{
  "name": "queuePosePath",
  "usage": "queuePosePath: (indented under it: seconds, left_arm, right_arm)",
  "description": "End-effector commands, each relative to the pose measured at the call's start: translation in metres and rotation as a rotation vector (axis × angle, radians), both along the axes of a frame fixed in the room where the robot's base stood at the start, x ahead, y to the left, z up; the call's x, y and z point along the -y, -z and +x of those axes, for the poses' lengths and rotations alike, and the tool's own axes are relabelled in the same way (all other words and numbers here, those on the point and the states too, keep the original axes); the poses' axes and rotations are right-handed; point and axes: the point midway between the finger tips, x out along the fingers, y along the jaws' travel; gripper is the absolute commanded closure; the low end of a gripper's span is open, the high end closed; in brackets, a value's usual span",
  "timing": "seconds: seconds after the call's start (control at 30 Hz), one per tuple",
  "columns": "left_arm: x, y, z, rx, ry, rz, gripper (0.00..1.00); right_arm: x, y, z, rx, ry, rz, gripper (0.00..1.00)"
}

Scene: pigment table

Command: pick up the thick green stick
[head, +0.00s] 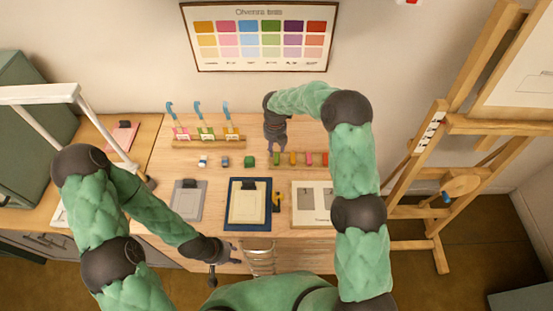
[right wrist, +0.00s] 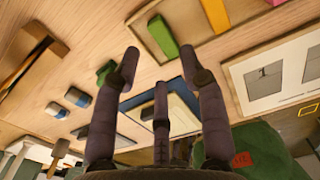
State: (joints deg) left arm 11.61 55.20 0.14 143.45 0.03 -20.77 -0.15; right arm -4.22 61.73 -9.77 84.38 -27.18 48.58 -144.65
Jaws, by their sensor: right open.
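The thick green stick (head: 277,158) lies at the left end of a row of coloured sticks on the table. It also shows in the right wrist view (right wrist: 163,37), in a shallow wooden holder, beyond my fingertips. My right gripper (head: 275,149) hangs fingers down just behind and above it in the head view. In the right wrist view this gripper (right wrist: 160,62) has its fingers spread with nothing between them. My left gripper (head: 236,259) is low by the table's front edge, away from the stick; its finger opening is too small to tell.
A yellow stick (right wrist: 215,14) lies beside the green one, with pink and orange sticks further right. A green block (head: 249,160) stands to the left. A blue board (head: 234,222) and a pale two-panel board (head: 300,217) lie nearer. A rack with brushes (head: 208,142) stands behind left.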

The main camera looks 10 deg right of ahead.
Motion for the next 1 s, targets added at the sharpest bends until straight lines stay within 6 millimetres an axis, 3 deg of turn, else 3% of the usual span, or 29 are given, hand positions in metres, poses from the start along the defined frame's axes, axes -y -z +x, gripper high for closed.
queuePosePath:
  seconds: [0.17, 0.5, 0.8, 0.83, 0.93, 1.0]
  left_arm:
    - [0.0, 0.0, 0.0, 0.0, 0.0, 0.0, 0.6]
    - [0.0, -0.001, 0.0, 0.0, 0.0, 0.0, 0.6]
    - [0.0, -0.001, 0.0, 0.0, 0.0, 0.0, 0.6]
    - [0.0, -0.001, 0.0, 0.0, 0.0, 0.0, 0.6]
    - [0.0, -0.001, 0.0, 0.0, 0.0, 0.0, 0.6]
    - [0.0, -0.001, 0.0, 0.0, 0.0, 0.0, 0.6]
  right_arm:
    - [0.0, 0.01, -0.001, -0.001, 0.002, 0.0, 0.57]
    - [-0.001, 0.053, -0.003, -0.001, 0.001, 0.002, 0.57]
    - [-0.001, 0.057, -0.003, 0.002, 0.002, 0.003, 0.57]
    - [-0.001, 0.057, -0.003, 0.002, 0.002, 0.003, 0.6]
    - [-0.001, 0.057, -0.003, 0.002, 0.002, 0.003, 0.89]
    - [-0.001, 0.057, -0.003, 0.002, 0.002, 0.003, 0.92]
